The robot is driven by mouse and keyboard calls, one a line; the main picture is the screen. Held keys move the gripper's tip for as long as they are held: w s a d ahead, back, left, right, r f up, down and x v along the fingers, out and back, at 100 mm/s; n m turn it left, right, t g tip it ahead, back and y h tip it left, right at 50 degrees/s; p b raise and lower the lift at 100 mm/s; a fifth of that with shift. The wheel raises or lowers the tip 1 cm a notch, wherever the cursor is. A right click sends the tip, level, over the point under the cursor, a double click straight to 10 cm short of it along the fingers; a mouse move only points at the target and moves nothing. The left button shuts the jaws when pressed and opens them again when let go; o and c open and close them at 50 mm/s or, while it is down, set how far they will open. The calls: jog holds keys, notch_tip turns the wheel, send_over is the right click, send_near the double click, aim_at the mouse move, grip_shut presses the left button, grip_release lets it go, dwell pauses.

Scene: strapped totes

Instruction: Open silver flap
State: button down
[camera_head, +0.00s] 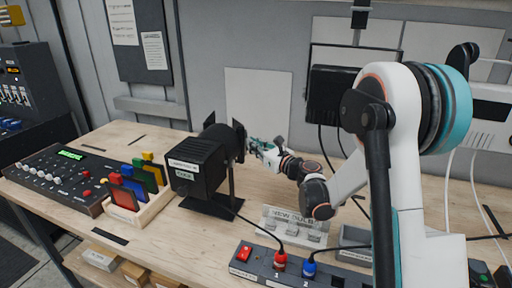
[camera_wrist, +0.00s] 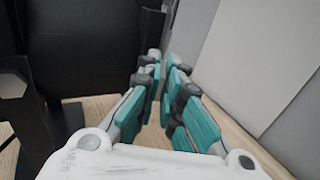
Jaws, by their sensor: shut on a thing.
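A black stage lamp (camera_head: 193,168) stands on the wooden bench, with dark flaps around its front. One flap (camera_head: 239,139) sticks out at the lamp's right side, beside my gripper (camera_head: 257,147). In the wrist view a narrow dark flap (camera_wrist: 151,32) stands upright at the fingertips of my gripper (camera_wrist: 166,68). The teal fingers are nearly together and shut on this flap's edge; the contact itself is mostly hidden. The flap looks dark, and I cannot make out a clearly silver one. The lamp's dark body (camera_wrist: 80,45) fills the left of the wrist view.
A rack of coloured filters (camera_head: 147,208) and a control desk (camera_head: 62,177) stand left of the lamp. A clear bulb tray (camera_head: 293,226) and a power strip (camera_head: 262,262) with cables lie in front.

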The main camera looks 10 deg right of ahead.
jog(key=shift+s+a+m+t+h+b, duration=0.1)
jog(key=shift+a+m+t+h+b, duration=0.15)
jog(key=shift+m+h, duration=0.4)
jog(key=shift+s+a+m+t+h, duration=0.15)
jog(key=shift+m+t+h, duration=0.25)
jog(key=shift+h, duration=0.5)
jog(key=shift+a+m+t+h+b, duration=0.15)
jog(key=shift+a+m+t+h, duration=0.1)
jog(key=shift+m+h, duration=0.4)
jog(key=shift+h, duration=0.4)
jog(key=c, duration=1.8)
grip_release()
jog(key=shift+o, duration=0.2)
